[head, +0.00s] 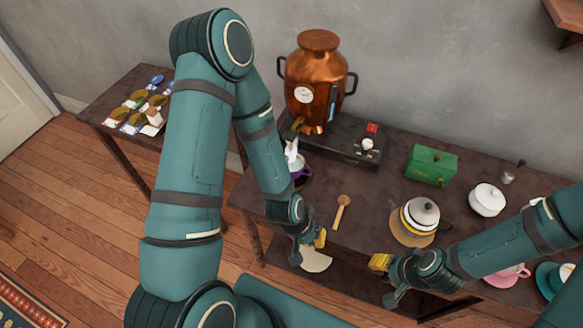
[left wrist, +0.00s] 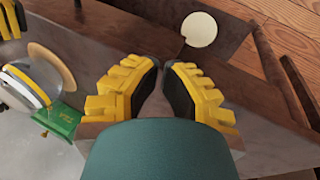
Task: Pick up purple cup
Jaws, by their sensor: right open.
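The purple cup (head: 303,172) stands on the dark table below the copper urn in the head view. My left forearm hides much of it, and a white shape (head: 291,152) shows just above it. My left gripper (head: 312,246) is at the table's front edge, nearer than the cup and apart from it. In the left wrist view its fingertips (left wrist: 165,66) are close together with a narrow gap and nothing between them. The cup does not show in the left wrist view.
A wooden spoon (head: 341,212) lies behind my left gripper. A teapot (head: 421,212), green box (head: 431,166), white lidded bowl (head: 487,201) and pink cup (head: 507,276) stand to the right. The copper urn (head: 318,75) stands at the back. A pale round item (head: 316,259) lies below the tabletop.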

